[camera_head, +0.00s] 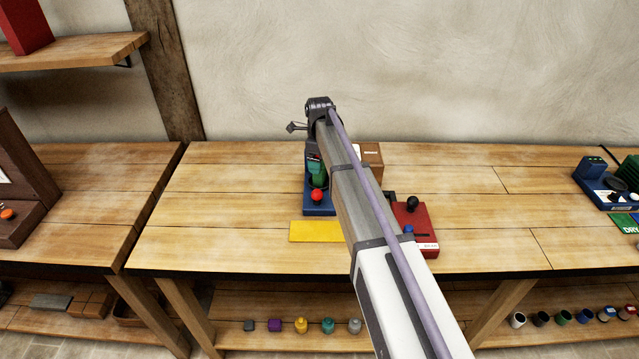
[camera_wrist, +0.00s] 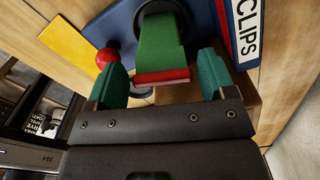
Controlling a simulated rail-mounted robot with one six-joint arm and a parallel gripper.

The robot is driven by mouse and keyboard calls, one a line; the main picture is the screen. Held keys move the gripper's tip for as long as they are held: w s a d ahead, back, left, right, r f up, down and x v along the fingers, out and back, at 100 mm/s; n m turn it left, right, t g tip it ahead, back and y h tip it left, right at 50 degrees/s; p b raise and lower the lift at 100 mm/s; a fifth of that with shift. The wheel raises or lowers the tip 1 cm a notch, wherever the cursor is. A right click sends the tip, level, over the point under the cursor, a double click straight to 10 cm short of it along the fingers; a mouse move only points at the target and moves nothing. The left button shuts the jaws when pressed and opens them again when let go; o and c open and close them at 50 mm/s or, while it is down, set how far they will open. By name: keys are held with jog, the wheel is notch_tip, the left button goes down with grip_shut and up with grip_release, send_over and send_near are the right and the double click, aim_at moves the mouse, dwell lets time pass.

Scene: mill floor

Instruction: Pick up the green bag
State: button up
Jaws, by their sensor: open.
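The green bag (camera_wrist: 160,45) has a red band along its top end and sits in a dark round holder on a blue device (camera_wrist: 122,22). In the wrist view my gripper (camera_wrist: 160,62) is open, its two green finger pads on either side of the bag's banded end. A gap shows between each pad and the bag. In the head view the bag (camera_head: 319,180) is a small green patch on the blue device (camera_head: 319,210), partly hidden by my arm and gripper.
The blue device has a red ball knob (camera_head: 317,195). A yellow sheet (camera_head: 315,231) lies in front. A red box (camera_head: 414,222) with a black knob and a brown box (camera_head: 372,155) stand to the right. The bench (camera_head: 220,200) is clear to the left.

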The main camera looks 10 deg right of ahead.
notch_tip(320, 180, down, 5)
jog(key=b, duration=0.5)
jog(key=shift+w+f, duration=0.1)
jog(key=shift+f, duration=0.05)
jog(key=shift+r, duration=0.25)
jog(key=c, duration=1.1)
jog(key=shift+r+p, duration=0.1)
jog(key=shift+p, duration=0.3)
notch_tip(320, 180, up, 10)
jog(key=p, duration=1)
